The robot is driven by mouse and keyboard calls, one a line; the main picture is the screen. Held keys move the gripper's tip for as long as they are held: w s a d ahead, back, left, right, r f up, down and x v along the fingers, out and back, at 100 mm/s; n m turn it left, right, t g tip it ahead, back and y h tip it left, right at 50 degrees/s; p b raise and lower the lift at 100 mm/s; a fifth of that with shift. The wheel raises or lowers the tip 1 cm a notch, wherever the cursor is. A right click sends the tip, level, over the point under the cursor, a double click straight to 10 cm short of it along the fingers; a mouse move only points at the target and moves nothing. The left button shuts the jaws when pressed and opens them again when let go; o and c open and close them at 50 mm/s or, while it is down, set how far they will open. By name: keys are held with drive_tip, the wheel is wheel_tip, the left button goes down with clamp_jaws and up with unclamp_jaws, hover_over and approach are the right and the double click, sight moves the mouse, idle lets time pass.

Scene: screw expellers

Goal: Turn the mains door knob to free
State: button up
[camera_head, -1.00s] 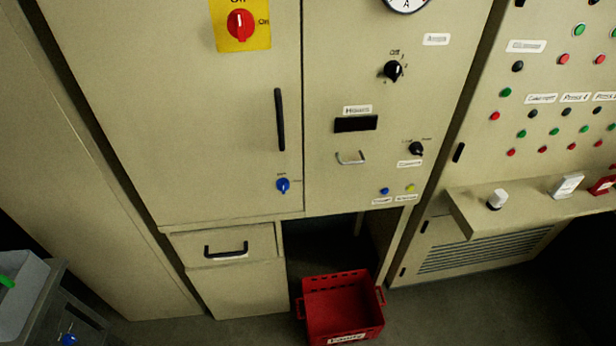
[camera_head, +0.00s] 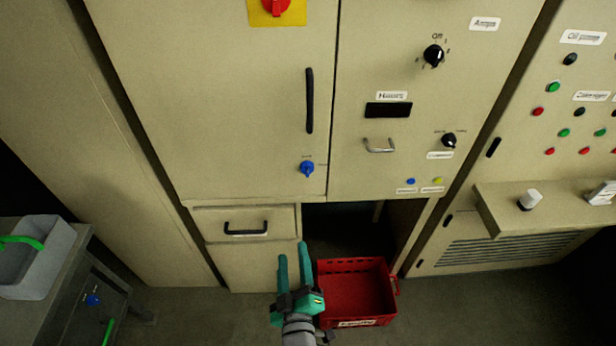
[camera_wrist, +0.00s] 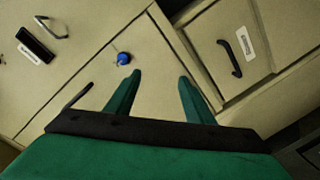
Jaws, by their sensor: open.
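The blue door knob (camera_head: 307,169) sits low on the beige mains door (camera_head: 220,110), below the black vertical handle (camera_head: 309,100). Small labels stand above and to the right of it, too small to read. In the wrist view the blue knob (camera_wrist: 124,58) lies beyond the fingertips, just left of the left finger. My gripper (camera_head: 293,250) is open and empty, with teal fingers pointing up, below and apart from the knob. The open fingers also show in the wrist view (camera_wrist: 160,80). A red rotary switch (camera_head: 275,8) on a yellow plate is cut by the top edge.
A drawer with a black handle (camera_head: 246,228) is under the door. A red crate (camera_head: 356,290) stands on the floor right of my gripper. A grey cart with a bin (camera_head: 40,265) is at the left. A ledge (camera_head: 540,205) juts out at the right.

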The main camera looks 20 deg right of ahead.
sight(308, 174)
drive_tip(key=w+d+r+h, duration=0.1)
drive_tip(key=w+d+r, duration=0.1)
drive_tip(key=w, duration=0.4)
drive_tip(key=w+d+r+h, duration=0.1)
drive_tip(key=w+d+r, duration=0.2)
drive_tip(key=w, duration=0.3)
drive_tip(key=w+d+r+h, duration=0.1)
drive_tip(key=w+d+r, duration=0.2)
drive_tip(key=w+d, duration=0.2)
drive_tip(key=shift+w, duration=0.9)
clamp_jaws()
